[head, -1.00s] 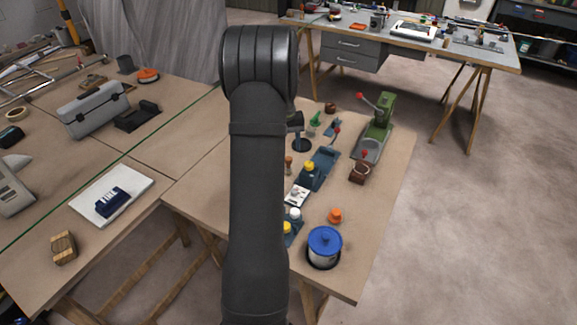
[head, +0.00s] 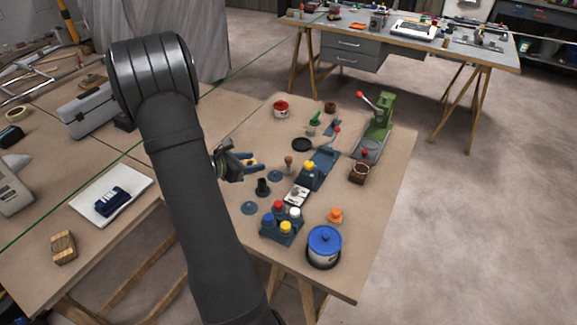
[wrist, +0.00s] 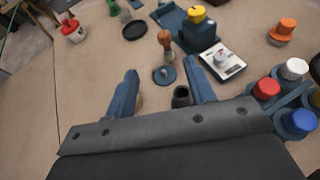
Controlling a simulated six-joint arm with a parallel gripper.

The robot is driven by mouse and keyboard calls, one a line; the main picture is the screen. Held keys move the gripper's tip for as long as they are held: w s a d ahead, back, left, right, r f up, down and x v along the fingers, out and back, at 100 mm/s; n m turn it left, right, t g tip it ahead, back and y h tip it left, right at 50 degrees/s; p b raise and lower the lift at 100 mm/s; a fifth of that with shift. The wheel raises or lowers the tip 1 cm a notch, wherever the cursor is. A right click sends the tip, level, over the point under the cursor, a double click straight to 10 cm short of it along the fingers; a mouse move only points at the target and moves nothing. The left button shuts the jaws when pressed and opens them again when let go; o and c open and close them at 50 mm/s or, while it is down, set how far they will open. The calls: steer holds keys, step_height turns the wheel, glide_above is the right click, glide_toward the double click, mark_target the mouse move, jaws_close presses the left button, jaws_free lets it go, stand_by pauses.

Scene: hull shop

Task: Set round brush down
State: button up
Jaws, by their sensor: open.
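My gripper (head: 256,162) is open over the left part of the near workbench. Its two blue fingers are spread apart in the wrist view (wrist: 162,70), with nothing held between them. A thing with a wooden handle, apparently the round brush (head: 289,162), stands upright on the bench beyond the fingertips. It also shows in the wrist view (wrist: 165,41), apart from the fingers. A blue disc (wrist: 164,75) lies between the brush and my gripper. A small tan thing (wrist: 138,103) is partly hidden by the left finger.
A black cup (wrist: 181,95) stands close to the right finger. A blue holder with several coloured caps (head: 283,231), a blue-lidded pot (head: 324,243) and a green lever press (head: 375,130) stand further right. A red-lidded tin (head: 281,109) stands at the back.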

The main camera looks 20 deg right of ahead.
mark_target(288, 158)
steer(key=x, duration=1.1)
steer(key=shift+w+d+f, duration=0.1)
steer(key=shift+w+d, duration=0.05)
steer(key=shift+d, duration=0.15)
steer(key=shift+s+x, duration=0.15)
steer(key=shift+x, duration=1.25)
steer(key=shift+s+x, duration=0.15)
steer(key=shift+x, duration=1.2)
steer(key=shift+d, duration=0.1)
jaws_close()
